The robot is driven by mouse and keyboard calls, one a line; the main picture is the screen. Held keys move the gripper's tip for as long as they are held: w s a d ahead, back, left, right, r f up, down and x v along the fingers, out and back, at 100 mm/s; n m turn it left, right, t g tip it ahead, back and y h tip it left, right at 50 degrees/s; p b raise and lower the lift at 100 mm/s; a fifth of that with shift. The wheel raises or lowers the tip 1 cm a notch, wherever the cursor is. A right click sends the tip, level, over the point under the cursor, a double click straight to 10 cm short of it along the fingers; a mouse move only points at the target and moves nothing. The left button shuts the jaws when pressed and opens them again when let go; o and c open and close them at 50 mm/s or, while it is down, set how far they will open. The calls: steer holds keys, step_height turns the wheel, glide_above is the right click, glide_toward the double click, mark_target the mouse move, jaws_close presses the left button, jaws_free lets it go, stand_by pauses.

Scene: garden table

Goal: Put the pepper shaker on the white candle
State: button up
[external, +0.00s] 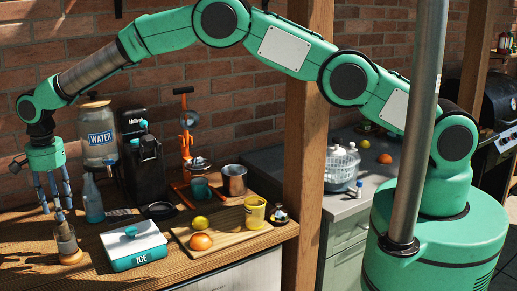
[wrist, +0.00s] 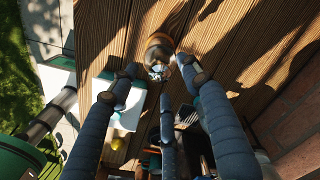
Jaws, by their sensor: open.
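My gripper (external: 52,212) has three blue fingers, spread open and pointing down at the left end of the wooden table. A small glass vessel (external: 66,240) with a brownish lower part stands upright just below the fingertips. In the wrist view, the vessel (wrist: 160,47) with a shiny grey top lies just beyond the open fingertips (wrist: 158,80), with nothing gripped. I cannot tell whether it is the pepper shaker. A small dark-and-clear jar (external: 279,213) stands at the table's right end; its identity is unclear. I cannot make out a white candle with certainty.
A white and teal ice box (external: 134,245) stands right of the glass vessel. A blue-grey bottle (external: 92,200) and water dispenser (external: 99,135) stand behind. A board (external: 228,234) bears an orange (external: 201,242), a lemon (external: 200,222) and a yellow cup (external: 255,211). A wooden post (external: 304,130) rises at right.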

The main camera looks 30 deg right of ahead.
step_height(320, 180, up, 8)
steer(key=shift+f+b, duration=0.15)
steer(key=shift+b, duration=0.2)
steer(key=shift+d, duration=0.15)
stand_by(0.7)
